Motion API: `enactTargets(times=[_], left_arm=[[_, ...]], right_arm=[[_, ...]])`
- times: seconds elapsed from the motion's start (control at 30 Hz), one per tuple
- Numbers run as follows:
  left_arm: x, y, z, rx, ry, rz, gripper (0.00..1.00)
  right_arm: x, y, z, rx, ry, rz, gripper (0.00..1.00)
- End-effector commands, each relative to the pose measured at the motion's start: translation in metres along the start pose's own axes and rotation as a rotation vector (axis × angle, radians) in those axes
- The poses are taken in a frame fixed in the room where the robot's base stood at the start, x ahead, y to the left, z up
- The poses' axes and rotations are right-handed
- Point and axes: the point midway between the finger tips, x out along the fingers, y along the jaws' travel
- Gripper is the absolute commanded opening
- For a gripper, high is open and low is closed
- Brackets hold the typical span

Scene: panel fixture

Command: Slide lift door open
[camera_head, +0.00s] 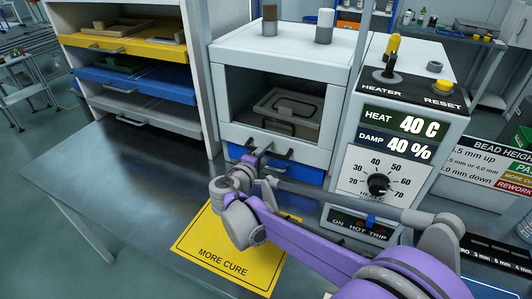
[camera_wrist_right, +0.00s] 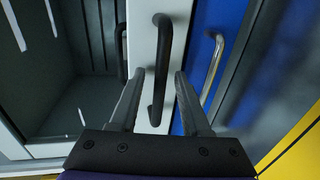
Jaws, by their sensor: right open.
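The white cabinet (camera_head: 285,50) has a dark front opening with a black handle (camera_head: 278,125) at its lower edge. Whether a clear door pane covers the opening I cannot tell. A second black handle (camera_wrist_right: 161,60) is on the white strip (camera_wrist_right: 143,50) below the opening. My right gripper (camera_head: 262,156) is at this strip, open. In the right wrist view, its fingers (camera_wrist_right: 159,76) are on either side of the strip handle, with a gap to each side. The opening-edge handle (camera_wrist_right: 121,50) lies just outside the left finger. My left gripper is not in view.
Below the strip is a blue drawer (camera_wrist_right: 190,60) with a metal handle (camera_wrist_right: 212,68). A control box (camera_head: 405,130) reading 40 C stands close on the right. A yellow "MORE CURE" mat (camera_head: 215,250) lies in front. A shelf rack (camera_head: 140,60) stands left; the tabletop between is clear.

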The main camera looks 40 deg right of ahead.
Motion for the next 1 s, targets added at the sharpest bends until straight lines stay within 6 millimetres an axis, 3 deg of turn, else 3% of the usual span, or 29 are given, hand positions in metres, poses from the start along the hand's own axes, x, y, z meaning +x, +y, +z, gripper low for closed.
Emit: enactTargets(times=[0.23,0.5,1.0], left_arm=[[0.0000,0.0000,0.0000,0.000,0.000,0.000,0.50],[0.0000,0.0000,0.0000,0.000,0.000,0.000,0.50],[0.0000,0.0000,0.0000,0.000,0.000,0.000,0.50]], right_arm=[[0.0009,0.0000,-0.0001,0.000,0.000,0.000,0.47],[0.0007,0.0000,-0.0001,0.000,0.000,0.000,0.00],[0.0006,0.0000,-0.0001,0.000,0.000,0.000,0.00]])
